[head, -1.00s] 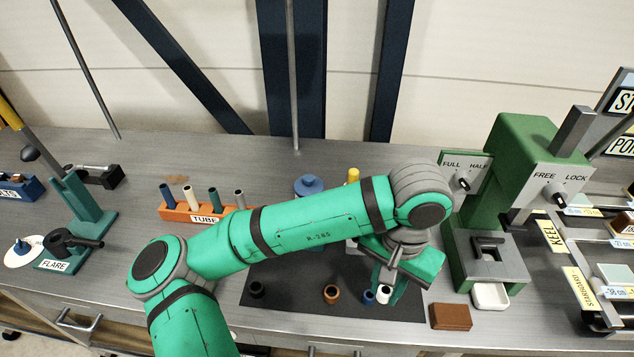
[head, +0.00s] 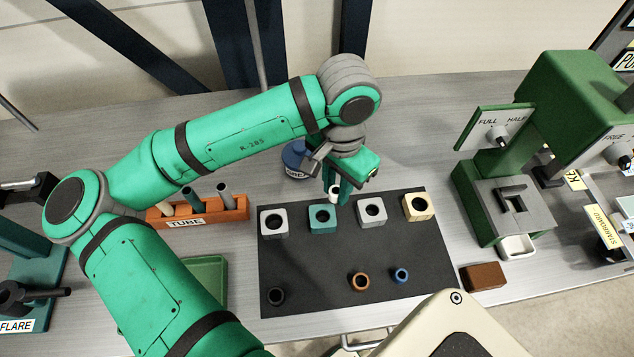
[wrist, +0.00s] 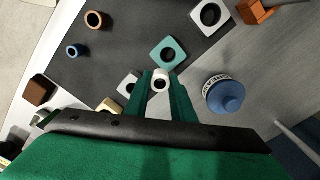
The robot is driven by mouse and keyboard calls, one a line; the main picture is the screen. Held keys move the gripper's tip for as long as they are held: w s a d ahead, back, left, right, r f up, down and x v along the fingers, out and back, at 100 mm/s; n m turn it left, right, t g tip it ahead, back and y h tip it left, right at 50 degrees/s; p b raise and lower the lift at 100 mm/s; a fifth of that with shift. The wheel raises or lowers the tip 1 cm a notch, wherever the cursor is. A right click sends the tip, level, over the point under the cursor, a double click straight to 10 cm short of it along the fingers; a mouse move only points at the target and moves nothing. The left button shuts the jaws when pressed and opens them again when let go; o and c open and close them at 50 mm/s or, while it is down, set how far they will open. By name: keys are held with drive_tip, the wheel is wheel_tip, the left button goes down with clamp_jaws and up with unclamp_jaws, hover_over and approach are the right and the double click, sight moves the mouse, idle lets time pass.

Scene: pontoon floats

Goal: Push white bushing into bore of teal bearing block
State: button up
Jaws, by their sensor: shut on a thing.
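The teal bearing block (head: 322,219) stands in the row of blocks along the back of the dark mat, its bore facing up. It also shows in the wrist view (wrist: 168,53), ahead of my fingertips. My gripper (head: 338,190) is shut on the white bushing (head: 334,190) and holds it behind the row, near the teal block and apart from it. In the wrist view the bushing (wrist: 161,80) sits between the green fingers with its open end showing. The bushing's far end is hidden.
A grey block (head: 273,223), a light grey block (head: 372,212) and a cream block (head: 417,206) share the mat (head: 320,265). A blue grease pot (head: 296,158) stands close behind my gripper. The mat's middle is clear.

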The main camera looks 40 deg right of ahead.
drive_tip(key=shift+w+a+f+m, duration=0.25)
drive_tip(key=shift+a+m, duration=0.05)
drive_tip(key=shift+a, duration=0.25)
drive_tip(key=shift+w+a+f+m, duration=0.2)
drive_tip(key=shift+a+m, duration=0.1)
drive_tip(key=shift+a, duration=0.25)
drive_tip(key=shift+w, duration=0.1)
drive_tip(key=shift+f, duration=2.9)
drive_tip(key=shift+w+f, duration=0.1)
drive_tip(key=shift+f, duration=0.75)
drive_tip(key=o, duration=1.1)
wheel_tip(320, 180, up, 11)
